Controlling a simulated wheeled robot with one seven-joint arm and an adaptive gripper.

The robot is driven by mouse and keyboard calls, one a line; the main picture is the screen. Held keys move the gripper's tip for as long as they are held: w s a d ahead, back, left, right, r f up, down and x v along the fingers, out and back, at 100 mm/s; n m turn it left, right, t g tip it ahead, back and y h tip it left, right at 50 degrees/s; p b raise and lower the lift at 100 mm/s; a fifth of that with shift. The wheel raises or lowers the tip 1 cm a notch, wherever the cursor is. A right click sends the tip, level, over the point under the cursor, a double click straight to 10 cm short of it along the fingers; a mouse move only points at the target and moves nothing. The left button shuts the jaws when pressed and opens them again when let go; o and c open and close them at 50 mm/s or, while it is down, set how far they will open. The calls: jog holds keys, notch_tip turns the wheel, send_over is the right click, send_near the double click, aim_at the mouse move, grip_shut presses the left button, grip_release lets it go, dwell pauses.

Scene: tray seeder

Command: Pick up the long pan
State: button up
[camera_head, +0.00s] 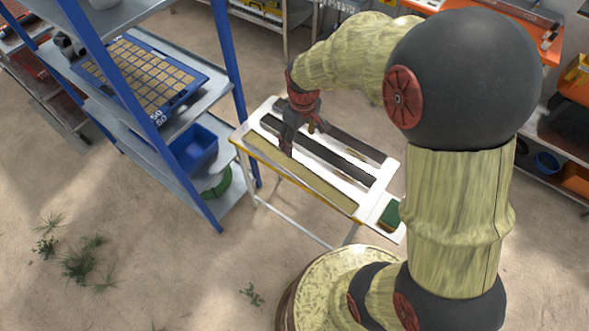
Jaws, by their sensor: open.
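A white stand (388,178) holds several long narrow pieces side by side. The front one, a long tan-filled pan (300,178) with a yellowish front edge, lies along the near side. A long dark strip (335,160) runs behind it, and another dark one (350,143) lies farther back. I cannot tell for sure which is the long pan. My gripper (288,149) points down over the left part of the stand, at the dark strip and the tan pan. It is open; its fingers are small here, and contact cannot be made out.
A blue-posted shelf (160,110) stands close on the left, with a blue seed tray (190,85) above and a blue bin (197,150) below. A green block (390,214) sits at the stand's right end. Bare floor (150,270) lies in front.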

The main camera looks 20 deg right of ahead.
jog(key=n+g, duration=0.1)
send_over(297, 171)
notch_tip(297, 171, down, 12)
jog(key=shift+w+f, duration=0.1)
jog(key=shift+f, duration=0.1)
jog(key=shift+f+b, duration=1.5)
jog(key=shift+f, duration=1.55)
jog(key=shift+c, duration=0.9)
jog(key=c, duration=1)
jog(key=shift+r, duration=0.1)
jog(key=shift+c, duration=0.3)
